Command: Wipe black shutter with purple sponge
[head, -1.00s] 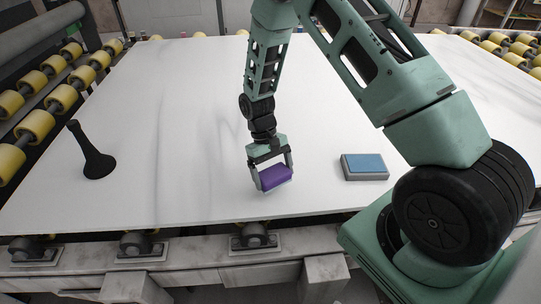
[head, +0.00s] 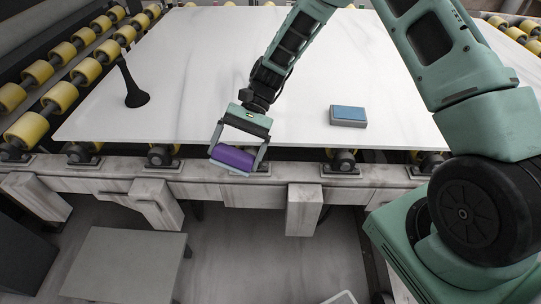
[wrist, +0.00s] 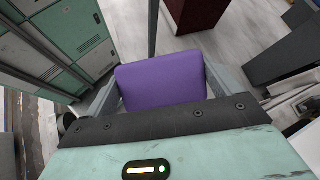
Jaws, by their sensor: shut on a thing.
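My gripper (head: 238,157) is shut on the purple sponge (head: 232,156), which has a pale grey underside. It holds the sponge tilted, in front of the slab's near edge in the head view. In the wrist view the sponge (wrist: 160,82) fills the space between the fingers. I see no thing that is clearly a black shutter.
The white stone slab (head: 210,70) lies on a frame with yellow rollers (head: 60,96). A blue-topped grey block (head: 348,115) sits near its front edge. A grey flat-topped box (head: 125,262) stands at lower left. Green lockers (wrist: 75,35) show in the wrist view.

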